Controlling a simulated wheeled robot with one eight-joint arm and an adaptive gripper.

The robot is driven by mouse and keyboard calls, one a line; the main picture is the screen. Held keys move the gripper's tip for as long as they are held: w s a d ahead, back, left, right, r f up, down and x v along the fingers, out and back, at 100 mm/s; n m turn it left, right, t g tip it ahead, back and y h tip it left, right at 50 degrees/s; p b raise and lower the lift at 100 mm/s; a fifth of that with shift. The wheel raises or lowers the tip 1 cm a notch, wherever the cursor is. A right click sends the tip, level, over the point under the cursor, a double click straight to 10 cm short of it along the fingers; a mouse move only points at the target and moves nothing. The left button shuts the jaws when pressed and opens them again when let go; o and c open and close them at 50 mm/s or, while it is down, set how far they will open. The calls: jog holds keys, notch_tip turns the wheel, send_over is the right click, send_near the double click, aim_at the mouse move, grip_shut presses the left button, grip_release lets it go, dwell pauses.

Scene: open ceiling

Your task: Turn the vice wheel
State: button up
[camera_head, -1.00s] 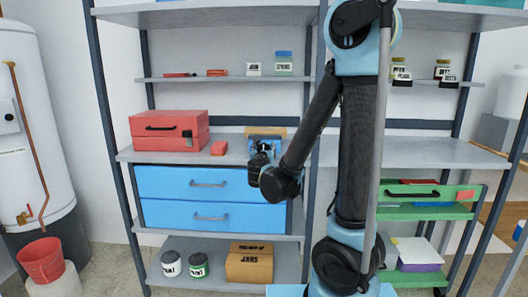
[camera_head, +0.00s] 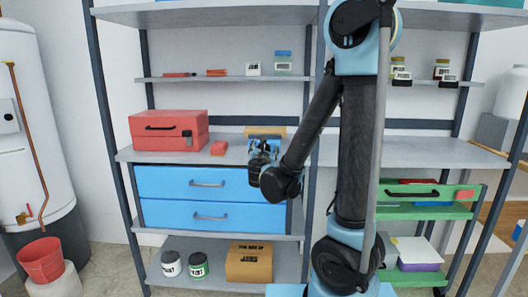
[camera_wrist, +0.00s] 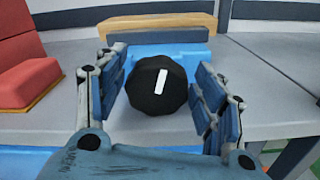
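The vice wheel (camera_wrist: 157,86) is a black, many-sided knob with a white bar mark that stands almost upright, tilted a little right at the top. It sits in front of the blue vice body (camera_wrist: 195,65), which has a wooden block (camera_wrist: 160,27) along its back. In the head view the vice's wooden block (camera_head: 265,131) shows on the shelf; my gripper hides most of the rest. My gripper (camera_wrist: 160,95) is open, with one blue-padded finger on each side of the wheel. Small gaps seem to show on both sides. In the head view my gripper (camera_head: 263,148) is at the vice.
A red toolbox (camera_head: 168,131) stands left of the vice, with a small red block (camera_head: 219,147) between them. Blue drawers (camera_head: 210,184) are below the shelf top. A rack upright is close to my arm. The grey shelf top (camera_wrist: 285,75) right of the vice is clear.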

dwell(0.3)
jog(key=s, duration=1.2)
jog(key=shift+a, duration=0.25)
